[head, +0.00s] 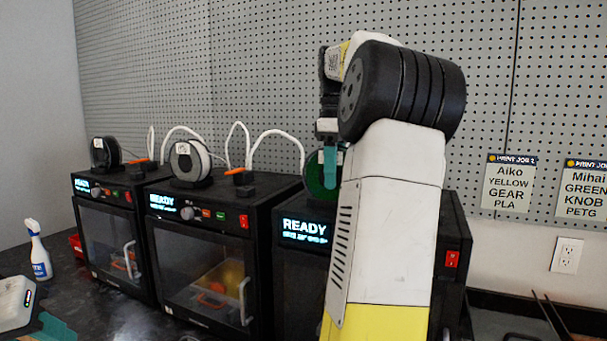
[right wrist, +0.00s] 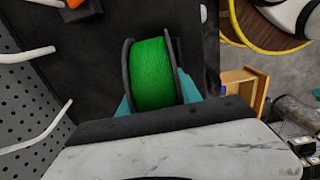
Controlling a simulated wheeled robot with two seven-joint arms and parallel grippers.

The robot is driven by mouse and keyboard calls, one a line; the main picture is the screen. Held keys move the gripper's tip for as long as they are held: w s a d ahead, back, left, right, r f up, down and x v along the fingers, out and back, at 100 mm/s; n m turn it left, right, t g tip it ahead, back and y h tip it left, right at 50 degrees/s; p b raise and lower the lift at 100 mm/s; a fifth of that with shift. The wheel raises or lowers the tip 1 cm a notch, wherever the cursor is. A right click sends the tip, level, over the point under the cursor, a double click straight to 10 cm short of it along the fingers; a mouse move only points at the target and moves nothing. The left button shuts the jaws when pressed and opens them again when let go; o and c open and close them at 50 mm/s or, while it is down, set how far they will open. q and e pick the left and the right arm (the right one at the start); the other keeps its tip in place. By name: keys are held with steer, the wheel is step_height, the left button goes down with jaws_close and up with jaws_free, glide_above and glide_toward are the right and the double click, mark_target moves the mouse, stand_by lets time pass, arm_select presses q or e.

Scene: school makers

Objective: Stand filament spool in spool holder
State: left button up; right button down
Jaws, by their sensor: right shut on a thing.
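The green filament spool (head: 318,176) with dark flanges is at the top of the right-hand printer, partly hidden behind my right arm. My right gripper (head: 330,165) is shut on it from above. In the right wrist view, the teal fingers are on both sides of the spool (right wrist: 152,75), whose axle lies across the picture. The spool holder is hidden by my arm and the spool, so I cannot tell whether the spool touches it. Part of my left gripper (head: 55,329) shows at the lower left; its fingertips are not clear.
Two other black printers (head: 105,235) (head: 200,262) stand to the left, each with a spool (head: 186,160) upright on top. White tubes (head: 279,134) arch behind them. The pegboard wall (head: 265,60) is close behind. A spray bottle (head: 38,255) stands at the left.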

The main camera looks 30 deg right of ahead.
steer(key=shift+f, duration=0.1)
steer(key=c, duration=0.8)
jaws_free()
steer(key=shift+r, duration=3.9)
